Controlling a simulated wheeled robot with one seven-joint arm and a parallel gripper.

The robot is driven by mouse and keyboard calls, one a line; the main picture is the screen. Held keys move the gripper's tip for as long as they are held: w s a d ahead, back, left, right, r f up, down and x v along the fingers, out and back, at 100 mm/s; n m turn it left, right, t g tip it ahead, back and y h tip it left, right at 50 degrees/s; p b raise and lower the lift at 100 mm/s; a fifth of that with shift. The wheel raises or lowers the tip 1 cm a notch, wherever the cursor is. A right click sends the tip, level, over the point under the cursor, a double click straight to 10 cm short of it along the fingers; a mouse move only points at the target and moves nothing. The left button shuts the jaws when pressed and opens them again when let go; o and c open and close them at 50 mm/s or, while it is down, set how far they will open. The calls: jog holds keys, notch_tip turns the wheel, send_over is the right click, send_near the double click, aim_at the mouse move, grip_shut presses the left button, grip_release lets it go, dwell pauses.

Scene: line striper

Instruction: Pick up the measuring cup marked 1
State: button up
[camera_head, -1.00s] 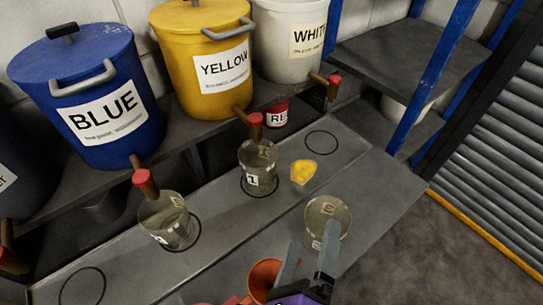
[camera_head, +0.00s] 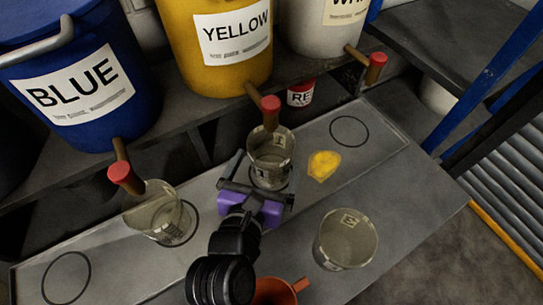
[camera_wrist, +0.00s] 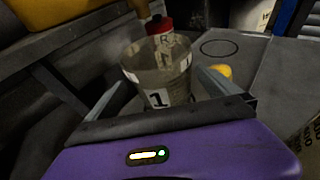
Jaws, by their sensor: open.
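The clear measuring cup marked 1 (camera_head: 270,152) stands upright in a marked circle on the grey bench, under the yellow tub's red-tipped spigot. In the wrist view the cup (camera_wrist: 160,72) shows its label "1" facing me. My purple gripper (camera_head: 264,182) is open, with a finger on each side of the cup's lower part. In the wrist view my gripper (camera_wrist: 165,92) has its fingers left and right of the cup. I cannot tell whether they touch it.
Another clear cup (camera_head: 160,215) stands at left under the blue tub's spigot (camera_head: 125,172). A third cup (camera_head: 346,240) stands at right. A yellow lump (camera_head: 323,165) lies right of the cup marked 1. An orange funnel-like item (camera_head: 275,291) is in front. Spigots overhang the bench.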

aim_at(275, 144)
jog(key=x, duration=0.4)
jog(key=shift+s+f, duration=0.1)
jog(key=shift+f, duration=0.15)
jog(key=shift+c, duration=0.4)
jog(key=c, duration=1.1)
jog(key=shift+c, duration=0.3)
jog(key=shift+r+p, duration=0.15)
jog(key=shift+p, duration=0.15)
